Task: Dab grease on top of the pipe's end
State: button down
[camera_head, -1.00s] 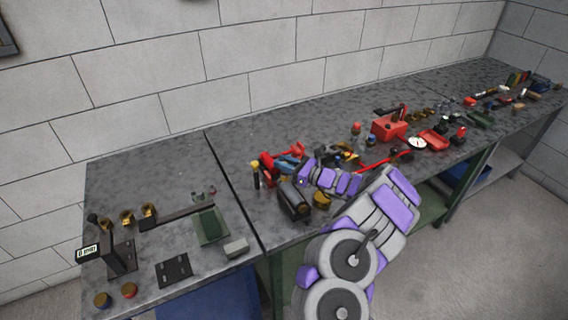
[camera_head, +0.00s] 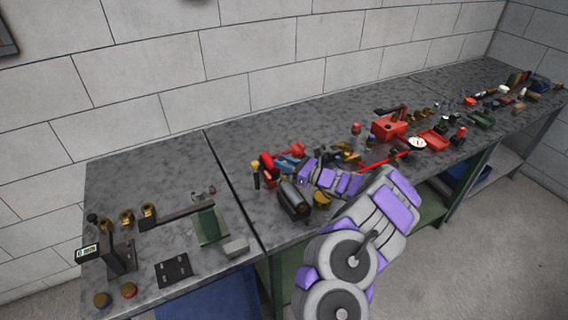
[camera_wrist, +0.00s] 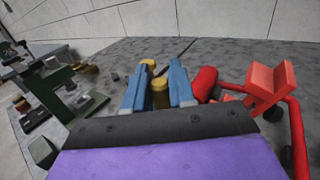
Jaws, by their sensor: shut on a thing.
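My gripper (camera_wrist: 160,85) has two blue fingers shut on a small yellow-brown round piece (camera_wrist: 160,96) in the wrist view. Another yellow-topped piece (camera_wrist: 148,63) shows just beyond the fingertips; I cannot tell if the two are one thing. In the head view my gripper (camera_head: 283,164) is over the middle bench, among red parts, and what it holds is too small to make out. A dark cylinder (camera_head: 294,200) lies just in front of it. I cannot tell for sure which part is the pipe's end, and no grease can be made out.
A red clamp-like part (camera_wrist: 268,85) and a red cylinder (camera_wrist: 205,82) stand close on the right in the wrist view. A green stand (camera_head: 208,224) is on the left bench. A red box (camera_head: 389,128) stands farther right. The back of the bench is clear.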

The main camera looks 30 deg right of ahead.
jog(key=shift+w, duration=0.15)
jog(key=shift+w+b, duration=0.65)
jog(key=shift+w, duration=0.4)
jog(key=shift+b, duration=0.35)
dwell(4.5)
jog(key=shift+s, duration=0.15)
jog(key=shift+s+p, duration=0.55)
jog(key=shift+s, duration=0.5)
dwell(0.7)
